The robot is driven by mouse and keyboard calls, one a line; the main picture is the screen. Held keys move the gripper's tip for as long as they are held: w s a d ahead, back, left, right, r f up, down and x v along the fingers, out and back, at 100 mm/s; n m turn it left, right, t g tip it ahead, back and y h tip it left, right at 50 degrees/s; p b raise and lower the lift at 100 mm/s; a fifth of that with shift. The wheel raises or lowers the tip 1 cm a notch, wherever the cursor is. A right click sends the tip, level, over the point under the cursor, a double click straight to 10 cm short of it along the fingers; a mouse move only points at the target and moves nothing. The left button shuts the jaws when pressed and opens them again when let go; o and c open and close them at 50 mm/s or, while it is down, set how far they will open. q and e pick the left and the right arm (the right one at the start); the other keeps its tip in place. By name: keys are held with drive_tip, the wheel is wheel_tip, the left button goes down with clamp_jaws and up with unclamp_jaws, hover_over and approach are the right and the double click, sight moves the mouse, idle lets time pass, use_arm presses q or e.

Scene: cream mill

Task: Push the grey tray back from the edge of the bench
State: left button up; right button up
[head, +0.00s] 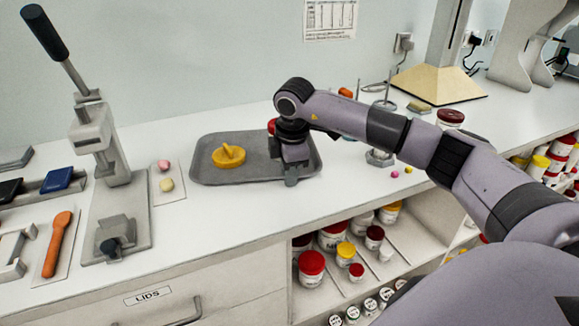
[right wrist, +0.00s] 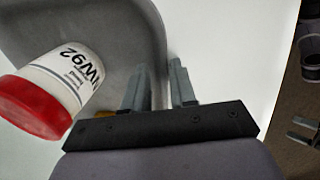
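The grey tray (head: 215,178) lies flat on the white bench, its front rim close to the bench's front edge. A yellow object (head: 229,156) sits on its left part. A red-lidded white jar (head: 272,126) stands on it, mostly hidden behind my right gripper (head: 291,181), which points down at the tray's front right corner.
Left of the tray are a small mat with pink and yellow pieces (head: 166,184) and a grey lever press (head: 112,200). Metal stands (head: 379,157) are to the right. Shelves of jars (head: 345,250) lie below the bench. A strip behind the tray is clear up to the wall.

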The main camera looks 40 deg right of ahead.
clamp_jaws()
drive_tip(key=shift+d, duration=0.15)
use_arm(q)
drive_tip(key=shift+w+f, duration=0.1)
drive_tip(key=shift+w, duration=0.35)
use_arm(e)
drive_tip(key=shift+w+d, duration=0.15)
drive_tip(key=shift+d, duration=0.45)
drive_tip(key=shift+w+d, duration=0.15)
drive_tip(key=shift+d, duration=0.4)
